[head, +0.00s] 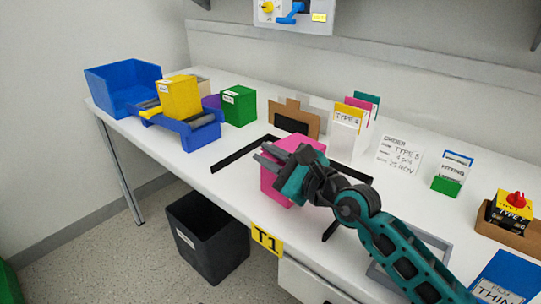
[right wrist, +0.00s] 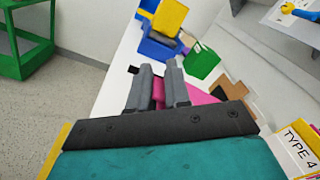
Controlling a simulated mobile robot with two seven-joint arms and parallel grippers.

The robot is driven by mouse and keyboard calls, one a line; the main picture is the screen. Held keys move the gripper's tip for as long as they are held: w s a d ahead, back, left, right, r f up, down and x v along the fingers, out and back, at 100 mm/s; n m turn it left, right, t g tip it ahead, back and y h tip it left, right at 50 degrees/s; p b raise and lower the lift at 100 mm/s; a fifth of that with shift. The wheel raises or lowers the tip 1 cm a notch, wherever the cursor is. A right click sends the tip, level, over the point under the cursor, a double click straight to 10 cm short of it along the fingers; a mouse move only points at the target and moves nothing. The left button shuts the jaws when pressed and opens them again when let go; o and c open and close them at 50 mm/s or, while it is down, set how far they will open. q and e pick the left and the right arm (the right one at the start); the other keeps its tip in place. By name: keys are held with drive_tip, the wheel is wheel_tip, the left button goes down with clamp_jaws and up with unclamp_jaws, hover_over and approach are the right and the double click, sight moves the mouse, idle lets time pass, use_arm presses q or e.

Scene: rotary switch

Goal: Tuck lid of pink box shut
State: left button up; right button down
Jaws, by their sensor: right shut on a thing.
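The pink box (head: 272,179) stands on the white table near its front edge, inside black corner marks. My right gripper (head: 262,152) reaches over the top of the box from the right. In the right wrist view its fingers (right wrist: 160,80) are shut on a pink part of the box (right wrist: 158,92), which shows between them. More of the pink box shows right of the fingers. The gripper and wrist hide much of the box top, so I cannot tell how the lid lies. My left gripper is not in view.
A blue bin (head: 122,88), a yellow box (head: 180,97) on a blue stand and a green box (head: 239,106) stand at the left. A brown holder (head: 296,120) and a white card holder (head: 346,138) stand behind the pink box. A black bin (head: 207,237) is on the floor.

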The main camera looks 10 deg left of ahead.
drive_tip(key=c, duration=1.3)
unclamp_jaws()
drive_tip(key=shift+f, duration=0.15)
drive_tip(key=shift+c, duration=0.2)
drive_tip(key=v, duration=1.3)
drive_tip(key=shift+p, duration=0.4)
